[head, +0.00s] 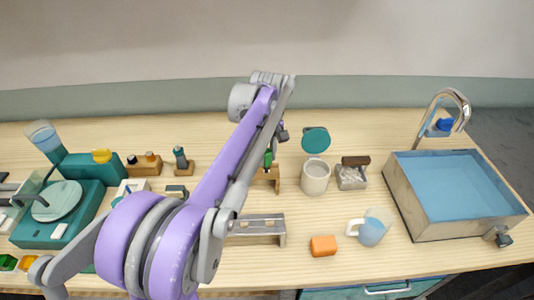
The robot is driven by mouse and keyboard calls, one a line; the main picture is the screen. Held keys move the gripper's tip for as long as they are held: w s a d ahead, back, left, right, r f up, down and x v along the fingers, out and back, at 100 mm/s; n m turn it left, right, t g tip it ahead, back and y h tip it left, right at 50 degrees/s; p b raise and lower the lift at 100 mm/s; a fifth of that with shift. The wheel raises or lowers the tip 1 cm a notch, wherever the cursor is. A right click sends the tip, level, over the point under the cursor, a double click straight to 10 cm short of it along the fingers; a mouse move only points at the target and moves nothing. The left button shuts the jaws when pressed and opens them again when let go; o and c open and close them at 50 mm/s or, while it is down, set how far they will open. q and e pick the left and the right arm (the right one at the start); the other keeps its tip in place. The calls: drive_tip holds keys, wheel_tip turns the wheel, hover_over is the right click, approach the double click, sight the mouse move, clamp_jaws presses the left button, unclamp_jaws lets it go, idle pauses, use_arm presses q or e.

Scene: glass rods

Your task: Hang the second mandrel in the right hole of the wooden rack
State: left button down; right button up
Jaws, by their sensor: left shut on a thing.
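My left arm reaches from the lower left across the table, and its gripper (282,133) is at the far end, small and partly hidden by the arm. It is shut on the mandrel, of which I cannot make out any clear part. The wooden rack (275,185) stands just below the gripper in the picture, its left side hidden behind my arm. A green upright piece (268,158) shows at the top of the rack; I cannot tell whether it hangs in a hole or is held. The rack's holes are too small to see. My right gripper is not in view.
Right of the rack are a white mug (315,178), a teal disc (315,140) and a small container (351,175). A metal stand (262,228), orange block (323,246) and blue jug (370,231) are nearer. A sink (455,195) is right; a teal machine (60,215) left.

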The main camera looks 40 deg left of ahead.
use_arm(q)
drive_tip(key=shift+f+b, duration=0.7)
drive_tip(key=shift+f, duration=0.7)
drive_tip(key=c, duration=0.5)
unclamp_jaws()
drive_tip(key=shift+r, duration=0.15)
wheel_tip(320, 180, up, 11)
drive_tip(key=shift+f+p, duration=0.2)
drive_tip(key=shift+p, duration=0.3)
